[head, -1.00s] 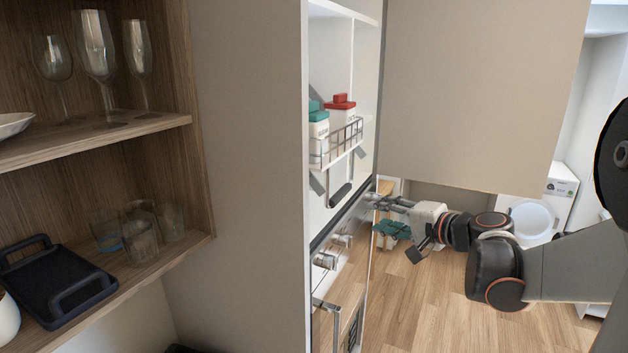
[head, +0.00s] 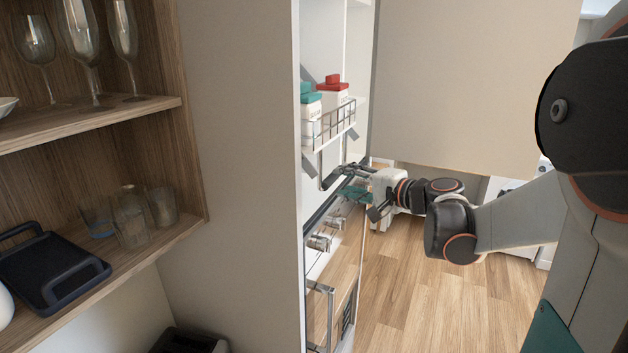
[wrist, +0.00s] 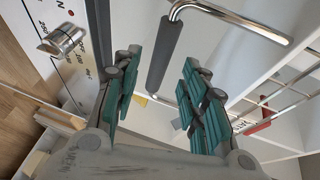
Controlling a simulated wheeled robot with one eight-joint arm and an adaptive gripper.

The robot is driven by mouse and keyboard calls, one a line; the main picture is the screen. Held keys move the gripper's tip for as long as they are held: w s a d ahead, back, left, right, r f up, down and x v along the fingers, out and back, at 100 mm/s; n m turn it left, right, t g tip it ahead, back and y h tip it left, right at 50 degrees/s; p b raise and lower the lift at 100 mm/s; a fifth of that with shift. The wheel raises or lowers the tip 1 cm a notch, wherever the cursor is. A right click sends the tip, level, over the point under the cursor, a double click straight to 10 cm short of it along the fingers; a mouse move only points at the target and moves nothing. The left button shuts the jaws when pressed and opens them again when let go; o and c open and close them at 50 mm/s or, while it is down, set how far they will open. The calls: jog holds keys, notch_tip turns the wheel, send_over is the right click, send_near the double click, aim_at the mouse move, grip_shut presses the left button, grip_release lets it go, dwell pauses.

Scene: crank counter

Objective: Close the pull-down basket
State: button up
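The pull-down basket (head: 335,126) is a wire-railed shelf hanging out of the open wall cabinet, with red-lidded and teal-lidded containers on it. Its handle, a bent metal rod with a dark grey grip (wrist: 168,55), shows in the wrist view. My gripper (head: 350,183) is just below the basket at the handle's height. In the wrist view my gripper (wrist: 162,92) has its two teal-padded fingers spread. The grip lies in line with the gap between them, toward the far side, and neither finger visibly touches it. In the head view the fingers partly hide the handle.
An oven front with metal knobs (head: 319,243) and a bar handle (head: 320,288) lies below the basket. A large beige panel (head: 470,80) is behind my arm. A wooden shelf unit (head: 95,130) with glasses stands at left. The wooden floor (head: 440,310) at right is clear.

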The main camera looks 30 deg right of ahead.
aim_at(336, 178)
jog(key=shift+b+x, duration=0.3)
jog(key=shift+x, duration=2.8)
grip_shut()
